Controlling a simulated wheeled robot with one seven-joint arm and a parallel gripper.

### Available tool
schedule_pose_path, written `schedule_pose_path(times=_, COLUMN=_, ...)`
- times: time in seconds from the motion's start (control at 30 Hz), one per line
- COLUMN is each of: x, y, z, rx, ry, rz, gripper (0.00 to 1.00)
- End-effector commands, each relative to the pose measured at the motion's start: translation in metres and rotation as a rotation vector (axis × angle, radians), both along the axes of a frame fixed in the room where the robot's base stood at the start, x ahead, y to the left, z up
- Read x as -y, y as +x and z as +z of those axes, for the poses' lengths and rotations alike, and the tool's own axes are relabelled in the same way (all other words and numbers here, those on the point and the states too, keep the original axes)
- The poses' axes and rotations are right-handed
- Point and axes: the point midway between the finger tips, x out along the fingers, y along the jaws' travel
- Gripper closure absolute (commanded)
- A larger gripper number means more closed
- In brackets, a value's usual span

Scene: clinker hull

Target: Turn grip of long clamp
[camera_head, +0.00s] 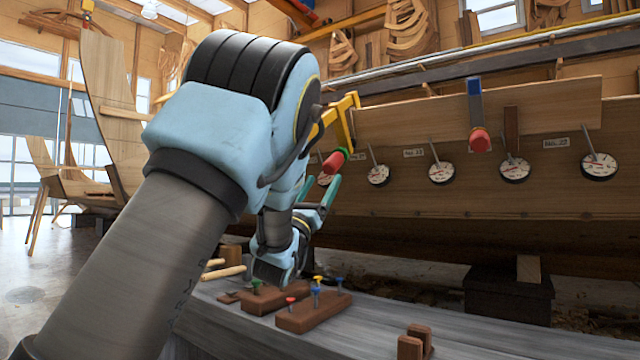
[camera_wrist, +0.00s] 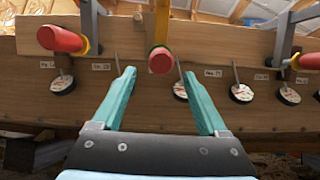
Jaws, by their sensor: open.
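Several clamps hang on the upper plank of the hull, and I cannot tell for sure which is the long one. A yellow clamp (camera_head: 345,115) has a red and green grip (camera_head: 335,161); in the wrist view this red grip (camera_wrist: 161,61) points at the camera, centred ahead of my fingers. A blue clamp (camera_head: 474,88) with a red grip (camera_head: 480,140) is farther right. My gripper (camera_head: 320,190) is open and empty, just below the yellow clamp's grip. Its teal fingers (camera_wrist: 159,78) are spread wide, apart from the grip.
Dial gauges (camera_head: 441,172) with rods line the hull plank (camera_head: 560,205). Another red grip (camera_wrist: 62,39) is at left in the wrist view, and one (camera_wrist: 308,61) at right. A grey bench (camera_head: 420,325) below carries wooden blocks with coloured pegs (camera_head: 313,312).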

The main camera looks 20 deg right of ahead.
Motion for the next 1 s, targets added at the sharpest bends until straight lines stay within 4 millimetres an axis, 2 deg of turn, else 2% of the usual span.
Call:
schedule_pose_path(times=0.57, x=-0.005, y=-0.004, z=-0.005, rx=0.0, ry=0.0, rz=0.0, gripper=0.23)
schedule_pose_path(times=0.67, x=-0.008, y=0.001, z=-0.006, rx=-0.027, ry=-0.003, rz=-0.001, gripper=0.23)
schedule_pose_path(times=0.77, x=-0.024, y=0.023, z=-0.012, rx=-0.162, ry=-0.02, rz=-0.008, gripper=0.23)
schedule_pose_path(times=0.83, x=-0.046, y=0.047, z=-0.022, rx=-0.338, ry=-0.057, rz=-0.015, gripper=0.23)
schedule_pose_path(times=0.9, x=-0.075, y=0.073, z=-0.039, rx=-0.563, ry=-0.125, rz=-0.02, gripper=0.23)
schedule_pose_path(times=1.0, x=-0.121, y=0.099, z=-0.072, rx=-0.912, ry=-0.28, rz=-0.014, gripper=0.23)
